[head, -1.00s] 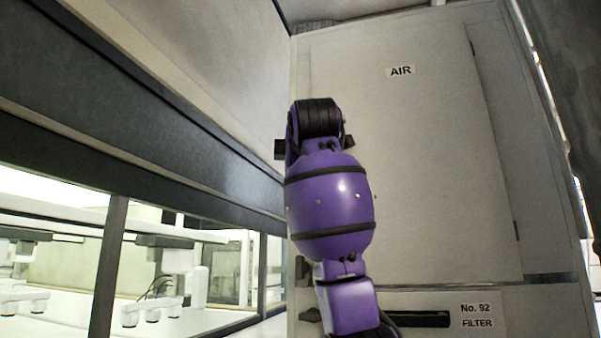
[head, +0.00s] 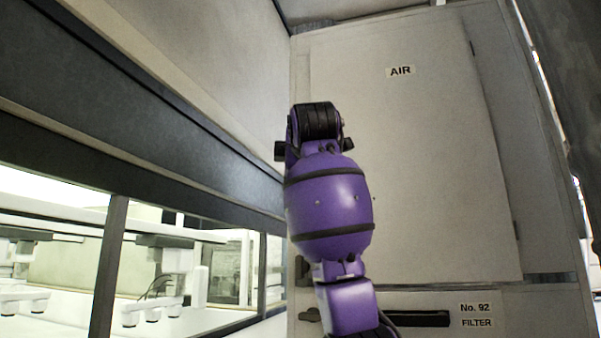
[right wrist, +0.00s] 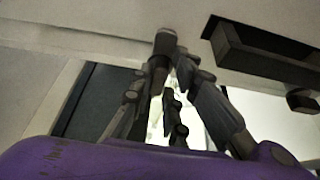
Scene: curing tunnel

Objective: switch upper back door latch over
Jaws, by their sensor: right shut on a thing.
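The pale back door (head: 430,170), labelled AIR, is shut in the head view. My right arm stands in front of its left edge and hides the upper latch and most of the gripper there. In the right wrist view the dark fingers of my right gripper (right wrist: 172,58) come together against the pale panel. They are shut on a small dark grey piece (right wrist: 165,40), which looks like the upper latch; its exact angle is hard to tell. A lower dark latch (head: 302,270) shows at the door's left edge. My left gripper is out of view.
Below the door is a filter panel (head: 530,310) with a dark slot handle (head: 420,319). A dark recess with a bar (right wrist: 265,50) shows at upper right in the wrist view. The tunnel's dark rail (head: 140,130) and windows run along the left, close to my arm.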

